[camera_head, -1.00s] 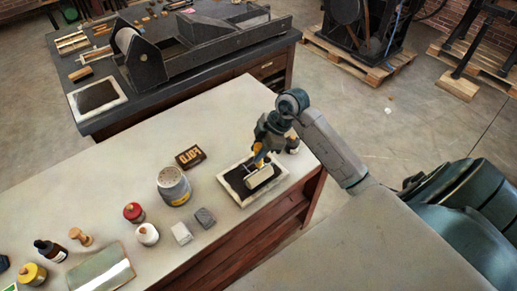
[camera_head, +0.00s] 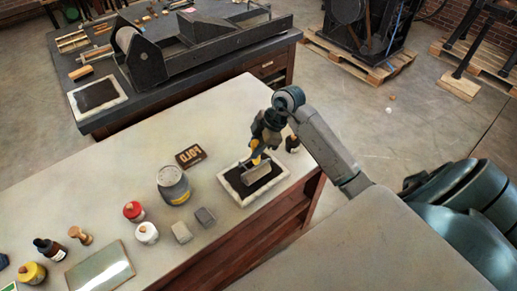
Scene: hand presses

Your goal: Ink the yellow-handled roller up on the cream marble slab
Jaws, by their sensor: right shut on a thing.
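The cream marble slab (camera_head: 281,186) lies at the right end of the near table, with a dark ink patch in its middle. My right gripper (camera_head: 259,148) is above the slab, shut on the yellow handle of the roller (camera_head: 256,172). The roller's grey cylinder is over the ink patch and appears to rest on it. The gripper and wrist hide part of the handle. My left gripper is not in view.
Another inked slab (camera_head: 96,97) and a press (camera_head: 190,45) are on the far table.

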